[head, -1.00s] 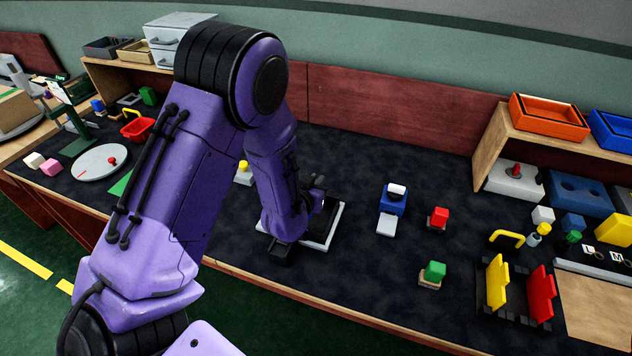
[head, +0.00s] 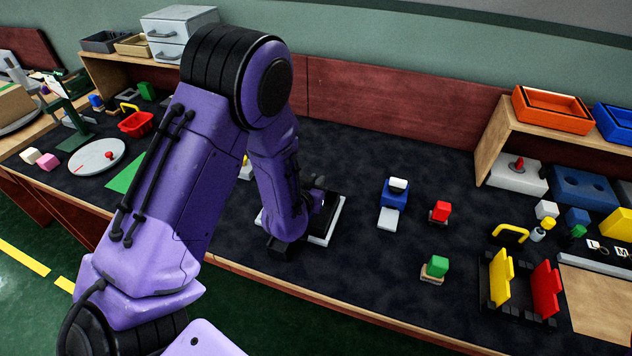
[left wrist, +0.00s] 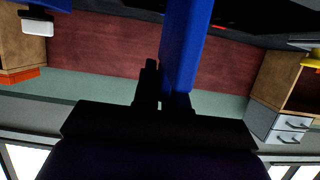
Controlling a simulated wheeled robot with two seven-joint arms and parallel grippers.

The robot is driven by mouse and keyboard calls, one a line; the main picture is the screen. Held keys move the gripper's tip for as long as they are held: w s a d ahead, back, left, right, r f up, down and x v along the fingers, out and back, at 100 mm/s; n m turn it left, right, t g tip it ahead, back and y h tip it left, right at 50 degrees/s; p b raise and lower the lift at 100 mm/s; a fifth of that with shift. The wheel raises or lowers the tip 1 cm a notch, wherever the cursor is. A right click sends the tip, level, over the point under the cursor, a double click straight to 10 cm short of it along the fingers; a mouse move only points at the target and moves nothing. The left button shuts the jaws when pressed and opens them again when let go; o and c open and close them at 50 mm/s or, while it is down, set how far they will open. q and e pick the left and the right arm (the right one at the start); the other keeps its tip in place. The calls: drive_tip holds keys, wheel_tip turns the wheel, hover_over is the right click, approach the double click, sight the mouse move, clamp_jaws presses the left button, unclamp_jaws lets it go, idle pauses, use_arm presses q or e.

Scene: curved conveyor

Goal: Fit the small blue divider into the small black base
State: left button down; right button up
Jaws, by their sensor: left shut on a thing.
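My left gripper (left wrist: 163,88) is shut on a blue divider, a long flat blue piece (left wrist: 186,42) that runs up out of the left wrist view. In the head view my purple arm hides the fingers and the blue divider; only the dark wrist end (head: 287,247) shows, by a pale plate with a black part on it (head: 333,222). A black slotted base (head: 503,314) stands at the right front of the table, apart from the gripper. It carries an upright yellow divider (head: 500,278) and a red divider (head: 545,291). My right gripper is not in view.
A blue block with a white tab (head: 394,193), a red block (head: 440,211) and a green block (head: 436,267) stand between my wrist and the black base. A wooden shelf (head: 490,140) stands at the right back.

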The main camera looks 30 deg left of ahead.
use_arm(q)
drive_tip(key=shift+f+b, duration=0.6)
drive_tip(key=shift+f, duration=0.2)
drive_tip(key=c, duration=1.1)
unclamp_jaws()
drive_tip(key=v, duration=0.7)
drive_tip(key=shift+s+r, duration=0.1)
drive_tip(key=shift+r, duration=0.05)
drive_tip(key=p+v, duration=0.3)
drive_tip(key=p, duration=0.1)
drive_tip(key=shift+s+p, duration=0.15)
drive_tip(key=shift+p, duration=0.25)
